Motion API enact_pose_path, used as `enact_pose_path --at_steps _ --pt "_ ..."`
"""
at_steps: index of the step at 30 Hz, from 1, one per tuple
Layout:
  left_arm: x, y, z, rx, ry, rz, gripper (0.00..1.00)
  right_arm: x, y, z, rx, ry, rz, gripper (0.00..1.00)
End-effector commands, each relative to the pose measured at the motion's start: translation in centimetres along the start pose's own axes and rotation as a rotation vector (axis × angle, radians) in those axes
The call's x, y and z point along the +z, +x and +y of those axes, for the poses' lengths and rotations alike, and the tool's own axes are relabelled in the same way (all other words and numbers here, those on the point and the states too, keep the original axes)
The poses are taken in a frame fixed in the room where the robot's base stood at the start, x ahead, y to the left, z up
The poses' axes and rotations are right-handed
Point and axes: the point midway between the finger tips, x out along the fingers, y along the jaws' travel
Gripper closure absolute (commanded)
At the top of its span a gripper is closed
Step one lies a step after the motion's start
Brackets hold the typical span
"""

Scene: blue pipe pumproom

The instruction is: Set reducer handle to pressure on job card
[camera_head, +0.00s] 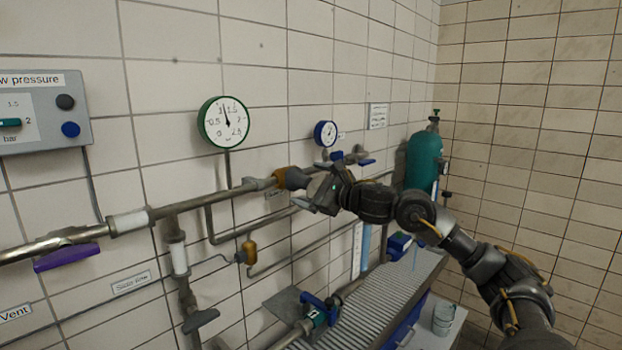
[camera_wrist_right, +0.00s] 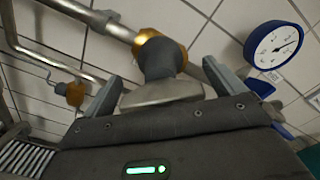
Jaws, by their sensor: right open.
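The reducer (camera_head: 293,178) is a brass-coloured body on the wall pipe. In the right wrist view its brass collar (camera_wrist_right: 160,40) and grey neck lead to a flat metal handle (camera_wrist_right: 162,93). My right gripper (camera_head: 313,187) is open at the reducer. In the right wrist view its fingers (camera_wrist_right: 161,85) stand on either side of the neck and handle; contact cannot be told. A green-rimmed gauge (camera_head: 225,123) above the pipe has its needle pointing nearly straight up. A small white card (camera_head: 378,116) hangs on the wall, its text unreadable. My left gripper is out of view.
A grey pressure panel (camera_head: 80,130) is at the left. A purple lever (camera_head: 67,257) hangs from the pipe. A blue gauge (camera_head: 326,133) and green cylinder (camera_head: 424,160) are beyond the reducer. A ribbed bench (camera_head: 375,310) with a blue-handled valve (camera_head: 318,309) lies below.

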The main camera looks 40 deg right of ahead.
Motion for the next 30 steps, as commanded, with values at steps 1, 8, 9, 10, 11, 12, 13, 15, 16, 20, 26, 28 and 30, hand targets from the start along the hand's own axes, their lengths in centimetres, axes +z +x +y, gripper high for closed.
enact_pose_path --at_steps 1,8,9,10,11,12,13,15,16,20,26,28,30 --pt "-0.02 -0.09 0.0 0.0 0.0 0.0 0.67 0.06 0.1 -0.02 0.0 0.001 -0.001 0.06" --pt "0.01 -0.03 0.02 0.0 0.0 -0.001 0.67 0.0 0.12 0.03 0.0 0.0 0.0 0.06" --pt "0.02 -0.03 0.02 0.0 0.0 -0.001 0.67 0.0 0.12 0.03 0.0 0.0 0.0 0.08" --pt "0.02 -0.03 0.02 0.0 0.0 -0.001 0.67 0.0 0.12 0.03 0.0 0.0 0.0 0.12" --pt "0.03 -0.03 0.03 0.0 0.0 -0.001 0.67 0.0 0.12 0.03 0.0 0.0 0.0 0.16" --pt "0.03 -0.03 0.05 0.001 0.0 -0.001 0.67 0.0 0.12 0.02 0.0 0.0 0.0 0.21" --pt "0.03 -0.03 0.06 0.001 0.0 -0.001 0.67 0.0 0.11 0.02 0.0 0.0 0.0 0.25" --pt "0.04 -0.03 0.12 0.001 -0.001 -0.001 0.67 0.0 0.11 0.02 0.0 0.0 0.0 0.34" --pt "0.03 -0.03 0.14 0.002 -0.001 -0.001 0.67 0.0 0.11 0.03 0.0 0.0 0.0 0.38" --pt "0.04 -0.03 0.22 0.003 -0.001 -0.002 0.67 0.0 0.11 0.03 0.001 0.0 0.0 0.5" --pt "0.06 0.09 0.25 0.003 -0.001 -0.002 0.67 -0.01 0.1 0.04 0.001 0.021 -0.001 0.5" --pt "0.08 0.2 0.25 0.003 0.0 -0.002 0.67 -0.02 0.1 0.04 0.0 0.041 -0.001 0.5" --pt "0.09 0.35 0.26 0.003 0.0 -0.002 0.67 -0.04 0.09 0.05 0.0 0.072 -0.001 0.5"
